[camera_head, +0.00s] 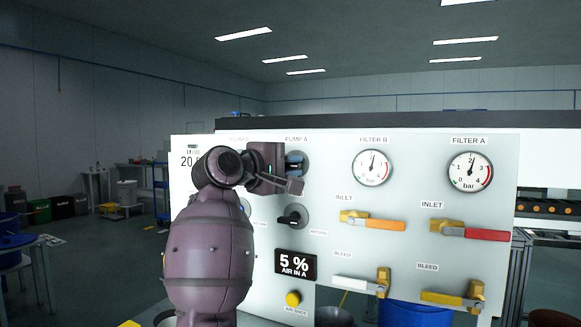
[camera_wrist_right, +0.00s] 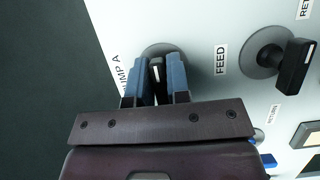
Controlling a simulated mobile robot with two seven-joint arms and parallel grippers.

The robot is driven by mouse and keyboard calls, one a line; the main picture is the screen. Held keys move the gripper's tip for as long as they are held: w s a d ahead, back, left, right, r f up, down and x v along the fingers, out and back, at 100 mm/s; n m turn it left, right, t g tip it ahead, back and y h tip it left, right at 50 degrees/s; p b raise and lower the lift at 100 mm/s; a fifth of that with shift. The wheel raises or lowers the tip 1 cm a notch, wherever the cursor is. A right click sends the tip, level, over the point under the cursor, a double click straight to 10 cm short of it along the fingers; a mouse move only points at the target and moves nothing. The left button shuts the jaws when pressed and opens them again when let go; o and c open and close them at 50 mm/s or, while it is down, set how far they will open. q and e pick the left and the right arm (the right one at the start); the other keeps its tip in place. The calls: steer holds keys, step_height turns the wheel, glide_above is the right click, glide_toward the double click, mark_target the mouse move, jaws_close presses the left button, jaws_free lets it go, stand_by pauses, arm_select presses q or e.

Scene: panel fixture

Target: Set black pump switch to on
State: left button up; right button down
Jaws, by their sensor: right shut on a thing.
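The black pump switch (camera_wrist_right: 157,68) is a knob with a white mark on a grey round base, beside the label PUMP A. In the right wrist view the blue fingers of my right gripper (camera_wrist_right: 158,78) stand on both sides of it, shut on it. My left gripper is not in view.
Below is another black knob (camera_head: 292,217), marked FEED and RETURN. A display (camera_head: 295,264) reads 5 %, above a yellow button (camera_head: 293,298).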

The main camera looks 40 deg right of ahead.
steer(key=c, duration=1.2)
jaws_free()
steer(key=shift+o, duration=0.2)
steer(key=a, duration=1.1)
